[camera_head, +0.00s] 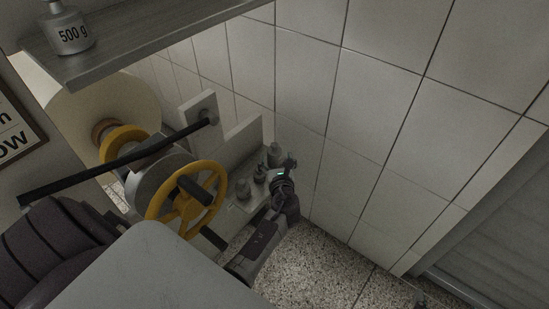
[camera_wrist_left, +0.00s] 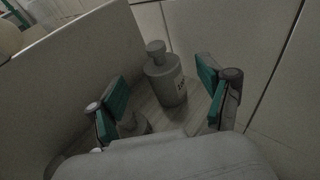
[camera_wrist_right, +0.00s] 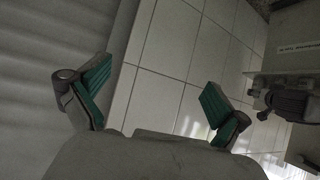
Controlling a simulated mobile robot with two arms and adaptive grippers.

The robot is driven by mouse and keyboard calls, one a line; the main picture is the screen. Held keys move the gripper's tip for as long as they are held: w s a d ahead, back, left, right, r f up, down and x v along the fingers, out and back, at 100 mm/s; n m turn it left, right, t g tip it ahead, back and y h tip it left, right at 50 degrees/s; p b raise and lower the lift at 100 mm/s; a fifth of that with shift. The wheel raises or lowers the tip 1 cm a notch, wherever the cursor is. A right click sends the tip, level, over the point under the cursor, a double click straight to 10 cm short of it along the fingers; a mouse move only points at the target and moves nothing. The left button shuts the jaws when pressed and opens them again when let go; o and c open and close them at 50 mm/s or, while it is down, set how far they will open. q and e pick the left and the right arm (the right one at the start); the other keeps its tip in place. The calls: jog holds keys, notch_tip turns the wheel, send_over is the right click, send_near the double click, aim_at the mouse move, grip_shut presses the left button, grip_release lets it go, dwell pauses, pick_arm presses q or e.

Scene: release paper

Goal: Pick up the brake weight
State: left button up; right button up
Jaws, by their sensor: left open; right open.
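A grey weight (camera_wrist_left: 168,82) with a knob and a small, blurred label stands upright on a small shelf in the left wrist view. My left gripper (camera_head: 276,170) is open, with its fingers spread on either side of the line to this weight and no grip on it. A second grey weight (camera_wrist_left: 132,124) is partly hidden behind the left finger. In the head view, small weights (camera_head: 243,188) stand on the low shelf beside the gripper. Another weight (camera_head: 69,30), marked 500 g, stands on the upper shelf. My right gripper (camera_wrist_right: 155,88) is open and empty, away from the weights.
A yellow handwheel (camera_head: 187,204) and a black bar (camera_head: 115,160) lie left of my left gripper. An upright panel (camera_wrist_left: 75,75) borders the small shelf on the left. The tiled wall (camera_head: 375,95) is close behind. Speckled floor lies below.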

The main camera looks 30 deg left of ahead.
aim_at(275, 150)
pick_arm(q)
jog(key=b+x, duration=0.2)
jog(key=x, duration=0.2)
jog(key=shift+w+a, duration=0.25)
jog(key=shift+w, duration=0.1)
jog(key=shift+w+a, duration=0.1)
jog(key=shift+w, duration=0.05)
grip_shut()
jog(key=shift+r, duration=0.15)
pick_arm(e)
jog(key=w+a+r+t+y, duration=0.1)
jog(key=w+a+r+t, duration=0.1)
jog(key=w+r+t, duration=0.2)
notch_tip(275, 150, up, 4)
jog(key=shift+w+a+f+t+y, duration=0.15)
jog(key=shift+f+t+y, duration=0.2)
jog(key=shift+t, duration=0.35)
